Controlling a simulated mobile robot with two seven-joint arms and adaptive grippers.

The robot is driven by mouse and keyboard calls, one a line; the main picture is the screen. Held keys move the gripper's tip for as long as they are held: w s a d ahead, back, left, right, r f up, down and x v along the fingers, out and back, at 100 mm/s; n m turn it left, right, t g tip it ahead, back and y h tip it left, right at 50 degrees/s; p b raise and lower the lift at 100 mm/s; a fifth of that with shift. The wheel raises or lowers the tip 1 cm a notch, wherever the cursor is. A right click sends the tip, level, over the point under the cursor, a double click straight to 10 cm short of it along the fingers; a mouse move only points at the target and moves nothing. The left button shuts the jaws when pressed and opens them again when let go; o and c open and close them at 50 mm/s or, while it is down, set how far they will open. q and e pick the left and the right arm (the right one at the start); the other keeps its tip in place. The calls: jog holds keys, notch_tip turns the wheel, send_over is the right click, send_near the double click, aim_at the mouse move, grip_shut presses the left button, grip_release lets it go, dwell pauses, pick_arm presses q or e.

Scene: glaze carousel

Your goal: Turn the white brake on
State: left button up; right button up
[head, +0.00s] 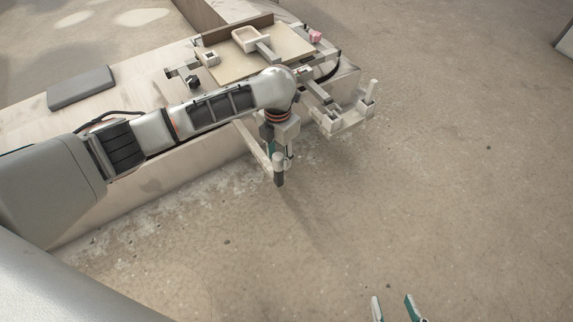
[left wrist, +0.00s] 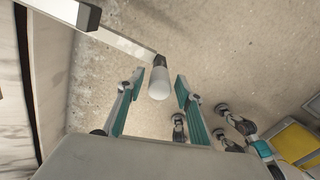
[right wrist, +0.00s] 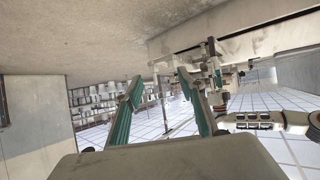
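A white rounded knob (left wrist: 159,84) with a dark collar is on the end of a pale bar (left wrist: 120,40) in the left wrist view. I take it for the white brake's handle. My left gripper (left wrist: 160,79) is open, with one finger on each side of the knob and gaps visible. In the head view my left gripper (head: 279,165) points down beside the bench's front side, and the pale bar (head: 252,141) runs down to it. My right gripper (head: 395,308) is open and empty at the bottom edge; its fingers also show in the right wrist view (right wrist: 160,76).
The bench (head: 150,180) carries a grey pad (head: 81,88), a board (head: 233,68) with a pale frame-shaped handle, and a small pink object (head: 315,37). A pale bracket with an upright peg (head: 371,91) juts from its right end. The floor (head: 460,170) to the right is clear.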

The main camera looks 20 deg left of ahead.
aim_at(279, 170)
pick_arm(q)
jog(key=f+b, duration=0.1)
jog(key=f, duration=0.1)
jog(key=f+b, duration=0.1)
jog(key=f, duration=0.1)
jog(key=f+b, duration=0.1)
jog(key=f, duration=0.2)
jog(key=shift+s, duration=0.25)
jog(key=shift+w+f, duration=0.1)
jog(key=shift+f, duration=0.2)
jog(key=shift+w+r, duration=0.1)
pick_arm(e)
jog(key=shift+w+a+r+m+t+y, duration=0.15)
jog(key=shift+w+a+r+m+t, duration=0.1)
jog(key=shift+a+r, duration=0.35)
jog(key=shift+w+a+r+m+t+y, duration=0.15)
jog(key=shift+w+a+r+m, duration=0.1)
jog(key=shift+a+r, duration=0.25)
pick_arm(q)
grip_shut()
